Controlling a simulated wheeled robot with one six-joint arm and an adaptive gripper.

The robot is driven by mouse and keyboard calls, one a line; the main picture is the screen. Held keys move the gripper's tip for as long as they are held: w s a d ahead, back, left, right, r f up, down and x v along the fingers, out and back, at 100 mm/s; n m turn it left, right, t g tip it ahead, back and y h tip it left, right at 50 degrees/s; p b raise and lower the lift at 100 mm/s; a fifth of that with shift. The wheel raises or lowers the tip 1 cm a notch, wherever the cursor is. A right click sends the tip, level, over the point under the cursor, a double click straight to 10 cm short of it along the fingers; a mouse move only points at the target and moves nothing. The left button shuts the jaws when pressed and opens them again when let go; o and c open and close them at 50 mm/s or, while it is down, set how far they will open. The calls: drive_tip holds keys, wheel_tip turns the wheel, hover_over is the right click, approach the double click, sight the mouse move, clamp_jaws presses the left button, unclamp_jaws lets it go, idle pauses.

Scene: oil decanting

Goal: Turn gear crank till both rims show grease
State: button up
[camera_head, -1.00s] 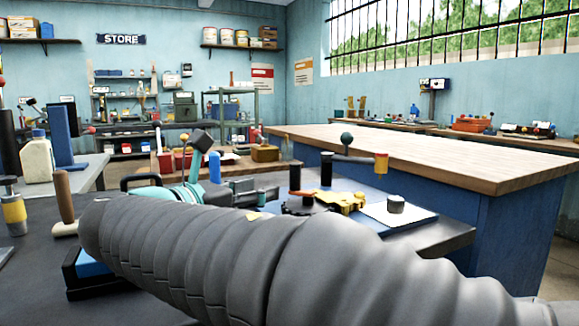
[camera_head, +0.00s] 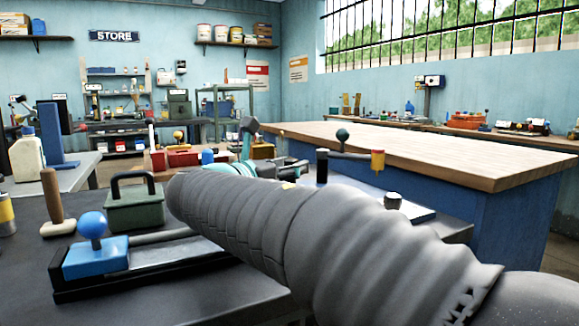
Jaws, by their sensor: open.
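The gear crank (camera_head: 352,155) has a dark green ball knob and an orange-yellow handle (camera_head: 377,161). It stands above a blue board right of the picture's middle, with a dark upright post (camera_head: 322,166) to its left. My grey sleeved arm hides the gears and their rims, so I cannot see any grease. My gripper (camera_head: 272,146), teal with dark fingertips, shows partly above the sleeve. It is open, left of the crank and apart from the handle in the picture. Its lower part is hidden.
A blue-knobbed device (camera_head: 96,255), a green handled box (camera_head: 135,208) and a wooden-handled tool (camera_head: 54,200) stand on the dark bench at left. A grey cylinder (camera_head: 393,201) sits right of the arm. A large wooden-topped table (camera_head: 440,155) lies behind.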

drive_tip(key=shift+w+d, duration=0.35)
clamp_jaws()
drive_tip(key=n+t+y, duration=0.1)
drive_tip(key=y, duration=0.1)
drive_tip(key=s+n+t+y+b, duration=0.1)
drive_tip(key=n+y, duration=0.1)
drive_tip(key=n+t+y+b, duration=0.1)
drive_tip(key=n+t+y, duration=0.1)
drive_tip(key=y, duration=0.1)
drive_tip(key=shift+s+a+f, duration=0.1)
drive_tip(key=shift+s, duration=0.15)
drive_tip(key=shift+s+n+y+b, duration=0.2)
drive_tip(key=shift+n+y+b, duration=0.15)
drive_tip(key=shift+n+y, duration=0.7)
drive_tip(key=shift+s+n+y+b, duration=0.15)
drive_tip(key=shift+n+y+b, duration=0.35)
drive_tip(key=shift+y, duration=1)
drive_tip(key=shift+s+n+y+b, duration=0.25)
drive_tip(key=shift+n+y, duration=0.7)
drive_tip(key=shift+y, duration=0.3)
